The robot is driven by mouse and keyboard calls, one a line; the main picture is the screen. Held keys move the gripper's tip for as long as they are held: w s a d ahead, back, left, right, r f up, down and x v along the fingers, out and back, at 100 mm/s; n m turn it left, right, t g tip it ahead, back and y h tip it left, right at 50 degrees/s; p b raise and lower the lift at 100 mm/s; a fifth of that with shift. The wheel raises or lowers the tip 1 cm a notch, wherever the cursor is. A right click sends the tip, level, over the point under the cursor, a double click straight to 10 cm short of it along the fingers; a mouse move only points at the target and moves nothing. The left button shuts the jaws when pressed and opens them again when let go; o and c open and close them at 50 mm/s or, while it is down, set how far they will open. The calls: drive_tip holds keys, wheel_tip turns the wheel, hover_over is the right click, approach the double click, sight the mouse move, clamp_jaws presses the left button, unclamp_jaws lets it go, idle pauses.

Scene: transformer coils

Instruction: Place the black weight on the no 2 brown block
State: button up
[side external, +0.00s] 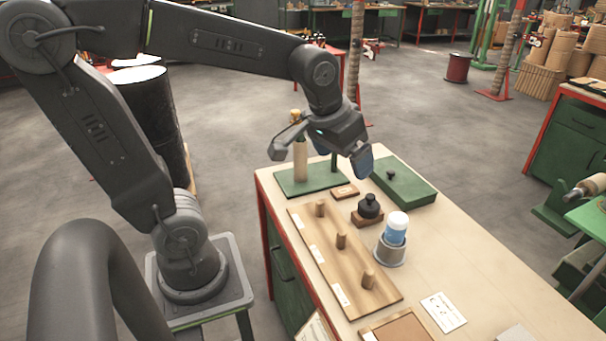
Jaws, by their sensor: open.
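The black weight (369,204), dark with a small knob on top, sits upright on a small brown block (367,219) on the workbench. Another small flat brown block (345,191) with a pale mark lies just behind it to the left. The numbers are too small to read. My gripper (319,157) is open and empty, with its fingers spread wide above the back of the bench, behind and left of the weight.
A green base (290,187) holds a pale wooden cylinder (300,160) and a green post beneath my gripper. A green box (405,184) with a black knob stands at the back right. A blue and white bottle (396,229) stands in a grey cup in front. A white card (443,312) lies nearer.

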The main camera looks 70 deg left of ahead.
drive_tip(key=s+d+m+t, duration=0.1)
drive_tip(key=s+d+m, duration=0.1)
drive_tip(key=s, duration=0.7)
drive_tip(key=shift+d+m+h, duration=0.3)
drive_tip(key=shift+d+m, duration=0.1)
drive_tip(key=shift+d, duration=0.25)
drive_tip(key=shift+s, duration=0.1)
